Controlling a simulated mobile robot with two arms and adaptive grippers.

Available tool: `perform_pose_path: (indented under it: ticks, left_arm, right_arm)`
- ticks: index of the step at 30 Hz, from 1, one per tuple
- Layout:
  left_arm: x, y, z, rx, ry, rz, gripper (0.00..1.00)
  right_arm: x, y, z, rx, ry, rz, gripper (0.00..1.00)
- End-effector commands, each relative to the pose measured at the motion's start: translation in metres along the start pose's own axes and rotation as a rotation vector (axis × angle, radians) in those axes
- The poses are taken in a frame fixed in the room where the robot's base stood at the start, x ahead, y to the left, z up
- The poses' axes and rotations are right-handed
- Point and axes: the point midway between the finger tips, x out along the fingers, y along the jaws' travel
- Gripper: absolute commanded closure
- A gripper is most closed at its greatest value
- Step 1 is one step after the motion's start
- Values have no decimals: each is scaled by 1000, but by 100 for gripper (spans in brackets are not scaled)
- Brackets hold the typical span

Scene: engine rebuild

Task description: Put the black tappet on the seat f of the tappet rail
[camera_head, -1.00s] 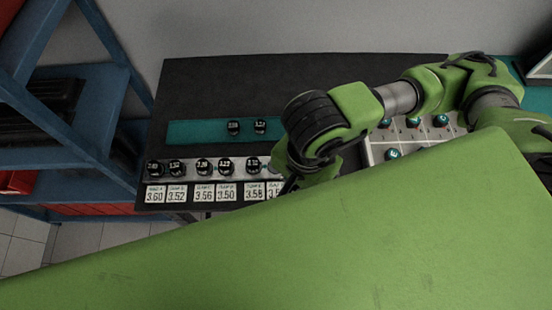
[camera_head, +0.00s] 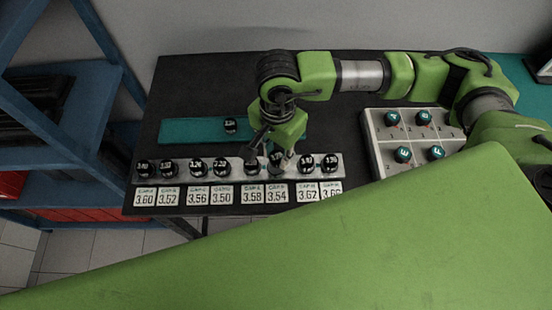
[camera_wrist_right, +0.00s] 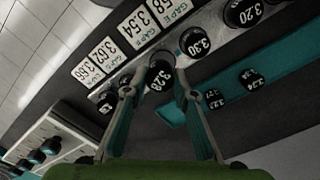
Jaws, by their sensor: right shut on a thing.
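The tappet rail (camera_head: 236,167) is a pale strip along the table's front, with black numbered tappets on it and gap labels before it. My right gripper (camera_head: 276,151) points down at the sixth place from the left, behind the label 3.54. In the right wrist view its fingers (camera_wrist_right: 158,88) are shut on a black tappet (camera_wrist_right: 160,78) marked 3.28, which is beside the GAP F label (camera_wrist_right: 138,28). The tappet is at the rail in the head view (camera_head: 276,160); I cannot tell whether it rests in seat f, whose surface is hidden. My left gripper is not in view.
Tappets stand close on both sides: one marked 3.30 (camera_wrist_right: 194,42), and another to the right (camera_head: 306,164). A teal tray (camera_head: 180,131) behind the rail bears black tappets. A white box with teal-topped knobs (camera_head: 373,150) stands at the right. Dark table is bare behind the tray.

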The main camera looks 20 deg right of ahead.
Motion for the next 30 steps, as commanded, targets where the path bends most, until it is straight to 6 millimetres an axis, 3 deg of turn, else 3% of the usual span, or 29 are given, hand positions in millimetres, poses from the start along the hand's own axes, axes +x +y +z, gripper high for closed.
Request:
perform_pose_path:
  ticks: [9,22,23,24,30]
  left_arm:
    - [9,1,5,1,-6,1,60]
    - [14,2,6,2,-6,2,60]
    - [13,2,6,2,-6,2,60]
    - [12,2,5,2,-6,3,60]
    - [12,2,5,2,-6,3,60]
  right_arm:
    - [38,-6,-4,0,-1,4,96]
    - [44,-6,-4,0,0,0,96]
    - [43,-6,-4,0,0,1,70]
    - [42,-6,-4,0,0,1,59]
    - [42,-6,-4,0,0,1,58]
